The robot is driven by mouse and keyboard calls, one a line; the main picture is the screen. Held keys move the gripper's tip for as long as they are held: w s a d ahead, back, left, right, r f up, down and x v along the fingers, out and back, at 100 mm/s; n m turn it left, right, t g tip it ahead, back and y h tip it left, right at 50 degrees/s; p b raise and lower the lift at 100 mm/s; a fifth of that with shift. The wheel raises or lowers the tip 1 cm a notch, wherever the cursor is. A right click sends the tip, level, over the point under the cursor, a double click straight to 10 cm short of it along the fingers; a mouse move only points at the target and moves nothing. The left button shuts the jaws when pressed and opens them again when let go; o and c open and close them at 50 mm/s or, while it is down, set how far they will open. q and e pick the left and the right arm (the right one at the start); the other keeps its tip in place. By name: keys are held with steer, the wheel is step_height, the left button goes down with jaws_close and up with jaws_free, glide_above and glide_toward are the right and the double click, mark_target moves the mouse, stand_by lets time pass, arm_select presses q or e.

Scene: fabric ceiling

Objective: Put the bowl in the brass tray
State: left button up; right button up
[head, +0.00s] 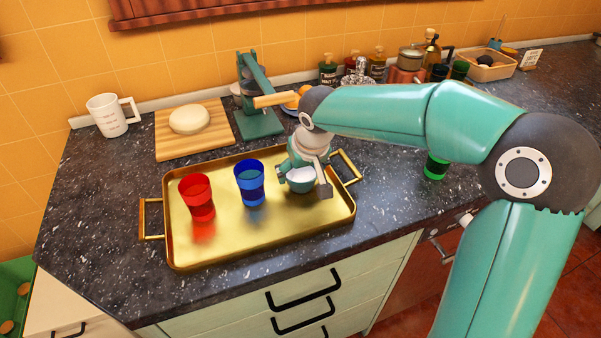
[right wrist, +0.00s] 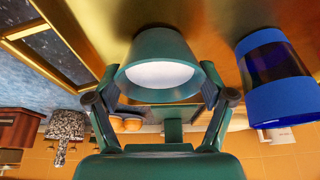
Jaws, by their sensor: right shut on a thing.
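The bowl (head: 301,181) is small and teal with a white inside. It is over the right part of the brass tray (head: 267,232), upright, at or very near the tray's surface; I cannot tell whether it touches. My right gripper (head: 304,178) comes from above and is shut on the bowl. In the right wrist view the bowl (right wrist: 162,68) sits between the two fingers of the gripper (right wrist: 160,97), with the gold tray surface (right wrist: 215,25) behind it. My left gripper is not in view.
A blue cup (head: 250,182) stands on the tray left of the bowl, and a red cup (head: 197,198) farther left. A green cup (head: 436,166) stands right of the tray. A cutting board (head: 172,146) and teal press (head: 258,95) are behind. The tray's front area is clear.

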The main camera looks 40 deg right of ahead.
steer(key=shift+f, duration=0.2)
steer(key=o, duration=1.2)
steer(key=shift+c, duration=0.2)
steer(key=shift+r, duration=0.2)
steer(key=v, duration=1.1)
steer(key=shift+s+r+p, duration=0.3)
steer(key=shift+r, duration=0.05)
steer(key=shift+a, duration=0.15)
